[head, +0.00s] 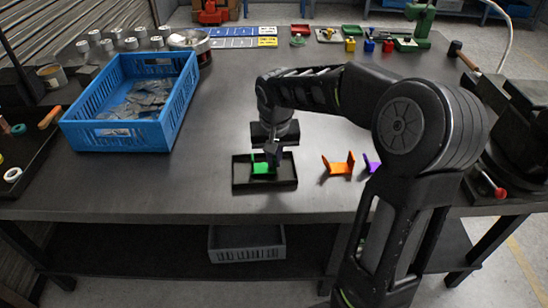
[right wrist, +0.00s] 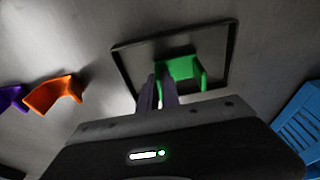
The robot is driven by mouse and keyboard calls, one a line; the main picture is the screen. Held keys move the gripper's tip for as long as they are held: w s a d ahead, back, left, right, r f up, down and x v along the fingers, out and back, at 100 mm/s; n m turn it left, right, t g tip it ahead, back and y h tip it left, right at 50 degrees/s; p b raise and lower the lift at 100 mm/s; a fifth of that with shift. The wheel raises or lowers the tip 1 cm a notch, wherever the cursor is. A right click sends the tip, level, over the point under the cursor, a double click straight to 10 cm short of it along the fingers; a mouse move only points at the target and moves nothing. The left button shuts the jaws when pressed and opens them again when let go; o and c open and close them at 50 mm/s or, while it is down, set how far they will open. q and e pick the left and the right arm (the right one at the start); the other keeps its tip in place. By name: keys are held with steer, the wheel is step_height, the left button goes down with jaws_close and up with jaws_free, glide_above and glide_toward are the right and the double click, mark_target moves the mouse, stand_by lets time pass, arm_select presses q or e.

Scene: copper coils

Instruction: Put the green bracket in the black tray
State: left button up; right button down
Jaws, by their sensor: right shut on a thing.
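The green bracket (head: 262,168) is within the outline of the black tray (head: 240,184) in the head view. My right gripper (head: 272,158) is above the tray and shut on the bracket's upright part. In the right wrist view the fingers (right wrist: 160,88) meet the left side of the green bracket (right wrist: 184,70), with the rim of the black tray (right wrist: 231,50) around it. I cannot tell whether the bracket touches the tray floor. My left gripper is not in view.
An orange bracket (head: 338,164) and a purple bracket (head: 372,163), partly hidden by my arm, stand right of the tray. A blue crate (head: 185,98) with grey pieces is at the left. The table (head: 225,130) is clear between crate and tray.

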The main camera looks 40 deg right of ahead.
steer(key=c, duration=1.5)
jaws_free()
steer(key=shift+r, duration=0.15)
steer(key=shift+r+p, duration=2.65)
steer(key=shift+r, duration=0.75)
steer(key=shift+f, duration=0.1)
